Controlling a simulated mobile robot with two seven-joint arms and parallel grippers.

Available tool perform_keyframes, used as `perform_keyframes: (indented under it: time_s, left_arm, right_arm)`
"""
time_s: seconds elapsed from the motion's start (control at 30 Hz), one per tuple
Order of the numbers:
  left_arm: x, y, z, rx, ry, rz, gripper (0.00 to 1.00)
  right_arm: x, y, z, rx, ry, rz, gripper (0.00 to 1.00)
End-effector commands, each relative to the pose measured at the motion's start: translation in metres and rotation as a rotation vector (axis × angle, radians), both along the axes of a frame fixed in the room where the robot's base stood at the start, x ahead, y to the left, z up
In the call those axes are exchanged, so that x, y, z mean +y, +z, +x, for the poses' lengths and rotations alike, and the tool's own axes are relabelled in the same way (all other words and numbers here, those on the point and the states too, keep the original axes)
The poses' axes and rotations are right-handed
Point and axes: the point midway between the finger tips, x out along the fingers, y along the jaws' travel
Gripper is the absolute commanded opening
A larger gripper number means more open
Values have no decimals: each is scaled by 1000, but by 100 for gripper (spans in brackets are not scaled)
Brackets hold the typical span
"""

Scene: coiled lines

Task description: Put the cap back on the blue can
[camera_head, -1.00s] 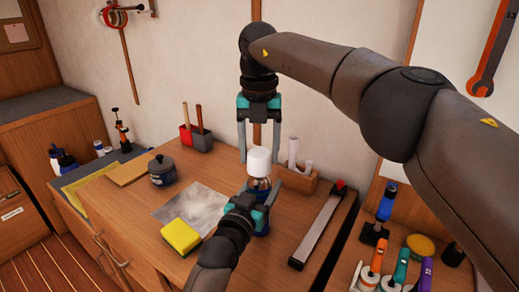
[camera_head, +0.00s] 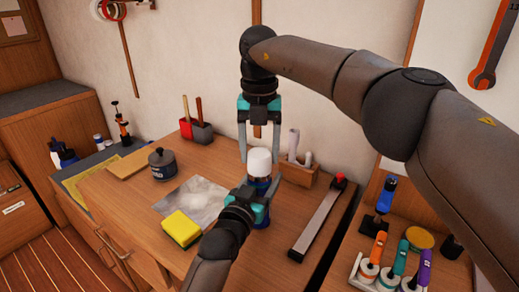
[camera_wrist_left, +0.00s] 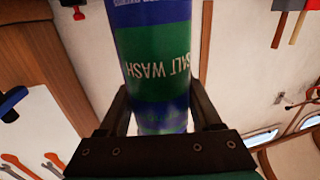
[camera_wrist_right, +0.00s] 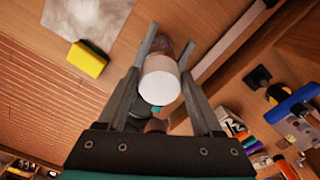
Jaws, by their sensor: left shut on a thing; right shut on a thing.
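The blue can (camera_head: 257,189) stands upright, low in my left gripper (camera_head: 260,186), which is shut on its body. In the left wrist view the can (camera_wrist_left: 155,55) shows a blue and green label with upside-down "SALT WASH" lettering. The white cap (camera_head: 259,163) is at the top of the can, upright and in line with it. My right gripper (camera_head: 260,155) reaches down from above and is shut on the cap, which also shows between its fingers in the right wrist view (camera_wrist_right: 159,82). Whether the cap is fully seated cannot be told.
A yellow sponge (camera_head: 181,229) and grey sheet (camera_head: 195,200) lie left of the can. A dark pot (camera_head: 162,165) stands farther left. A long metal bar (camera_head: 318,222) lies to the right. A wooden holder (camera_head: 297,172) stands behind, near the wall.

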Motion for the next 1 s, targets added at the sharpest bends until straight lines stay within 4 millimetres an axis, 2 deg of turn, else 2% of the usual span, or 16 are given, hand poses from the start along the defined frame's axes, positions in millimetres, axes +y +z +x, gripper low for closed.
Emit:
perform_keyframes:
  time_s: [0.47,0.5,0.77,1.0]
  left_arm:
    - [0,0,0,1,0,0,0]
    - [0,0,0,1,0,0,0]
    - [0,0,0,1,0,0,0]
    - [0,0,0,1,0,0,0]
  right_arm:
    - [0,-10,0,0,2,0,16]
    - [0,-10,0,-1,2,0,70]
    - [0,-10,0,0,3,0,100]
    - [0,-9,0,0,3,0,100]
